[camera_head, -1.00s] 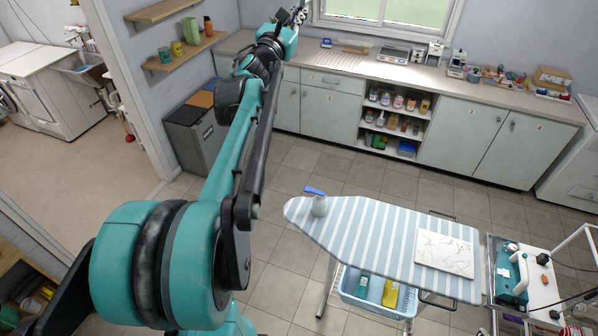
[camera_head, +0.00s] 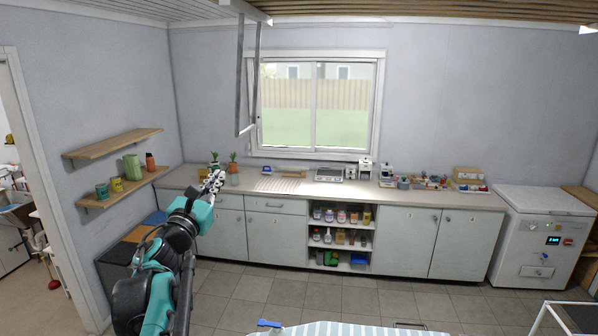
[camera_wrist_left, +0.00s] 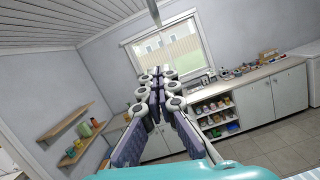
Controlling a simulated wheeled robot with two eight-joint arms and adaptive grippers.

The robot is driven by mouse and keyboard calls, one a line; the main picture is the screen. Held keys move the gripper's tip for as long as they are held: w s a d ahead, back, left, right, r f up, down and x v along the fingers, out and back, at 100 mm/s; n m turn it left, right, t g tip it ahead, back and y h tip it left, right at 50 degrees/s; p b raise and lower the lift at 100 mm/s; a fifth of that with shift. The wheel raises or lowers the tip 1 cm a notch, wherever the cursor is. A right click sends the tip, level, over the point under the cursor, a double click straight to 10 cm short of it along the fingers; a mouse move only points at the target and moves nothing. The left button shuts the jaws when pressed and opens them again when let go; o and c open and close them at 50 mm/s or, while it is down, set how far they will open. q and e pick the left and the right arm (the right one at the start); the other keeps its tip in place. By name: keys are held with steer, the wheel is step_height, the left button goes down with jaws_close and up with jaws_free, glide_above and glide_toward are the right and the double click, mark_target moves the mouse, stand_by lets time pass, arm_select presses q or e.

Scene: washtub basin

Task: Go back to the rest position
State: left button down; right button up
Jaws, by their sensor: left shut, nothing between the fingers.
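My left arm comes up from the lower left in the head view. Its gripper (camera_head: 212,183) is raised and seen in front of the counter's left part. In the left wrist view the fingers of the left gripper (camera_wrist_left: 160,85) lie together, shut and empty. Nothing is held or touched by them. My right gripper is in neither view.
A long counter (camera_head: 340,188) with cabinets runs under the window. Two wall shelves (camera_head: 113,143) are at the left. A white freezer (camera_head: 540,235) stands at the right. The ironing board (camera_head: 340,328) shows at the bottom edge. Open floor lies between.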

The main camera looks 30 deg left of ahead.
arm_select(q)
steer(key=s+d+f+n+g+y+b, duration=0.15)
steer(key=d+f+n+b, duration=0.25)
steer(key=f+n+b, duration=0.5)
steer(key=s+d+f+n+g+b, duration=0.1)
steer(key=d+f+n+g+b, duration=0.35)
steer(key=f, duration=0.95)
steer(key=s+d+f+n+b, duration=0.1)
steer(key=d+f+n+b, duration=0.3)
steer(key=f+n, duration=0.65)
steer(key=s+d+f+n+g+h+b, duration=0.2)
steer(key=d+f, duration=0.4)
steer(key=f, duration=0.5)
steer(key=s+d+f+n+g+h+b, duration=0.2)
steer(key=s+d+f+n+b, duration=0.3)
steer(key=f, duration=0.5)
steer(key=s+d+f+n+g+h+b, duration=0.2)
steer(key=s+d+f+n+h+b, duration=0.1)
steer(key=d+f, duration=0.5)
steer(key=s+f+n+b, duration=0.1)
steer(key=s+f+b, duration=0.1)
steer(key=s+f, duration=0.1)
steer(key=shift+d+f+g, duration=0.35)
steer(key=shift+d+g, duration=0.05)
steer(key=shift+s, duration=0.1)
